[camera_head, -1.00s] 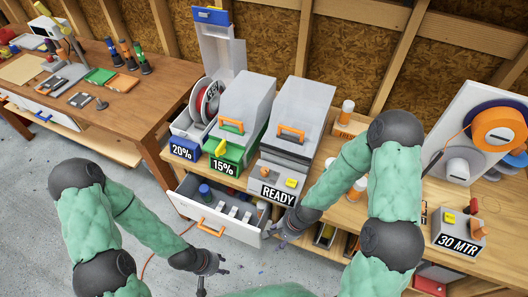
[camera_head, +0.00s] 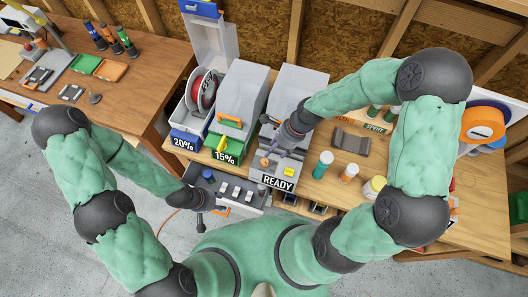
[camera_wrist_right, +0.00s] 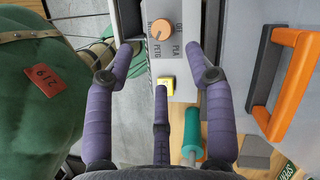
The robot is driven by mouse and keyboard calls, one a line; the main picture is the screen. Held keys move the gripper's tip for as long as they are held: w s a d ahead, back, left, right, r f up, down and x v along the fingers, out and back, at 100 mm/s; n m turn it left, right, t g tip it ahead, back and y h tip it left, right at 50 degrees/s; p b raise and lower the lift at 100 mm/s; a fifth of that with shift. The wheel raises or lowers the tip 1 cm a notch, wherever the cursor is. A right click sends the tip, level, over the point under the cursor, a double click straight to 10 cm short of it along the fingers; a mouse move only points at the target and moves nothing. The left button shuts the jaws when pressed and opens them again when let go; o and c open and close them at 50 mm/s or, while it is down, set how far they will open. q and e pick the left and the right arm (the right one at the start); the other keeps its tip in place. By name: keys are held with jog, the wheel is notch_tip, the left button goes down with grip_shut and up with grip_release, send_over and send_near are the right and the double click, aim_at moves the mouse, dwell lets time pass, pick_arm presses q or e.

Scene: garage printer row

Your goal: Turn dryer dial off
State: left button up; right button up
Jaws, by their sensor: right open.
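The grey dryer (camera_head: 292,160) with the READY label stands on the bench. Its orange dial (camera_wrist_right: 162,31) shows in the right wrist view on a pale panel with several printed settings, including PETG and PLA. The dial also shows in the head view (camera_head: 264,162). A yellow button (camera_wrist_right: 167,86) is on the same panel. My left gripper (camera_head: 211,214) looks open and empty near the open drawer.
An open drawer (camera_head: 262,198) juts out below the dryer. The 15% box (camera_head: 225,158) and 20% box (camera_head: 182,143) stand left of the dryer.

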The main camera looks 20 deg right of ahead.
aim_at(264, 161)
jog(key=b+x, duration=0.1)
jog(key=x, duration=0.8)
jog(key=shift+f, duration=0.4)
jog(key=shift+c, duration=0.3)
